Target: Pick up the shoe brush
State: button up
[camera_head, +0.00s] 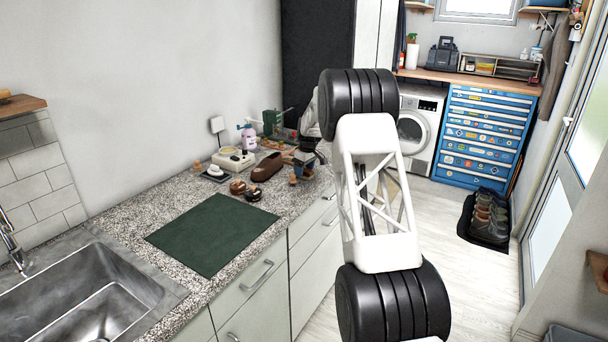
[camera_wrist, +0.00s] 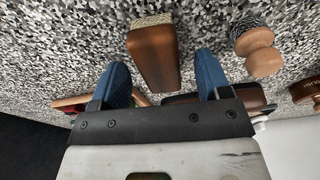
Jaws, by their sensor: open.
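The shoe brush appears in the wrist view as a brown wooden block (camera_wrist: 154,58) with a strip of pale bristles at its far end. It lies on the speckled counter. My gripper (camera_wrist: 161,66) is open, with one blue fingertip on each side of the block and gaps visible on both sides. I cannot tell how far the fingertips are above the counter. In the head view my gripper (camera_head: 303,161) is over the counter's far right part, partly hidden by my arm, and the brush is not clear there.
A round wooden-knobbed brush (camera_wrist: 260,52) stands just right of the right finger. The green mat (camera_head: 218,235) nearer the sink is bare.

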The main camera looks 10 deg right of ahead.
jog(key=shift+f, duration=0.6)
jog(key=c, duration=1)
jog(key=shift+r, duration=0.1)
jog(key=shift+w+r, duration=0.1)
jog(key=shift+r, duration=1.6)
jog(key=shift+s+a+r, duration=0.25)
jog(key=shift+s, duration=2.4)
jog(key=shift+s+a+r, duration=0.25)
jog(key=shift+s+a, duration=0.05)
jog(key=shift+s, duration=2.4)
jog(key=shift+s+a+r, duration=0.25)
jog(key=shift+s, duration=2.4)
